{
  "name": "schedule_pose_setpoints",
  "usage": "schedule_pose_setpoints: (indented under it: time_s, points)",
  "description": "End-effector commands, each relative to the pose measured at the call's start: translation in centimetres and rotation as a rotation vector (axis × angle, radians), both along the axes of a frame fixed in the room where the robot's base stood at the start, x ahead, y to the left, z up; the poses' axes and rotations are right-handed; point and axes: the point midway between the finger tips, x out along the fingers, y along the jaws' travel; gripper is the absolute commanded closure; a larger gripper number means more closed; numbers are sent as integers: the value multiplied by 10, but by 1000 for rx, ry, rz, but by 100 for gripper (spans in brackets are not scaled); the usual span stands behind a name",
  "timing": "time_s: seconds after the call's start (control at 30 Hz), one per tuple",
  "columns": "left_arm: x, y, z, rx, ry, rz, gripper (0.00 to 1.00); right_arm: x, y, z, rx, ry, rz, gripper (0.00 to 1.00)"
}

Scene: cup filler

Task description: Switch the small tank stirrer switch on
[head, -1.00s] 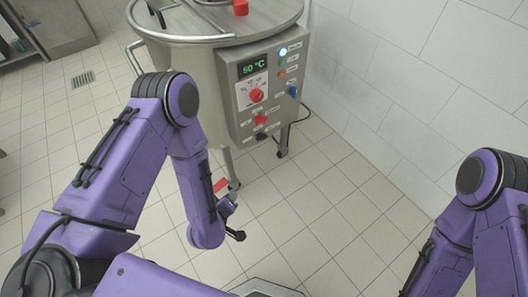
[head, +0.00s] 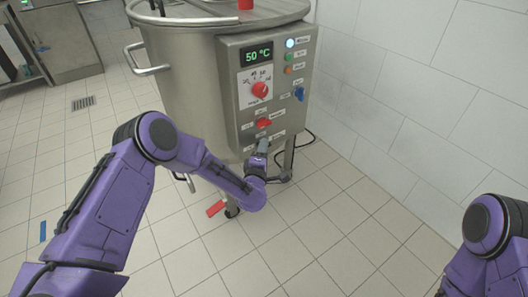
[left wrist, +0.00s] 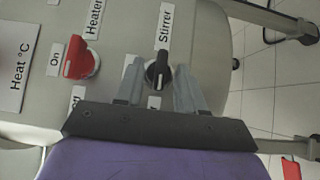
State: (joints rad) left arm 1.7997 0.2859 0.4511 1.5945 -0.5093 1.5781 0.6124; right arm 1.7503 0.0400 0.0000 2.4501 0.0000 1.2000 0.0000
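The stirrer switch (left wrist: 158,73) is a small black knob with a pale pointer line, beside the "Stirrer" label (left wrist: 165,25) in the left wrist view. My left gripper (left wrist: 158,82) is open, with one finger on each side of the knob; I cannot tell whether they touch it. In the head view, my left gripper (head: 263,146) is at the lower part of the control panel (head: 243,130) on the steel tank (head: 185,85) and hides the switch. My right gripper is out of view.
The red heater switch (left wrist: 82,60) sits close to the left of the black knob. Higher on the panel are a red dial (head: 260,90), a blue switch (head: 299,93) and a 50 °C display (head: 257,54). A tiled wall (head: 420,100) stands at the right.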

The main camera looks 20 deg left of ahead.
Motion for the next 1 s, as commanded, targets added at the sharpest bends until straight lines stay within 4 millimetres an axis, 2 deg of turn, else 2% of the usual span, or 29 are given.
schedule_pose_setpoints:
  time_s: [0.1, 0.33, 0.43, 0.47, 0.77, 1.0]
  points:
    - [7, 1, -1, 1, 1, 0, 62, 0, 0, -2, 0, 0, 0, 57]
    - [8, 1, 0, 1, 2, -1, 62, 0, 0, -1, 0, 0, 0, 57]
    - [8, 1, 0, 1, 2, -1, 94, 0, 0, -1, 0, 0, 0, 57]
    - [8, 1, 0, 1, 2, -1, 100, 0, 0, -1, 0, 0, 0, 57]
    - [7, 1, 1, 10, 14, -1, 100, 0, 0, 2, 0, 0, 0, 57]
    - [7, 0, 6, 73, 95, -1, 100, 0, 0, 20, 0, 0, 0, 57]
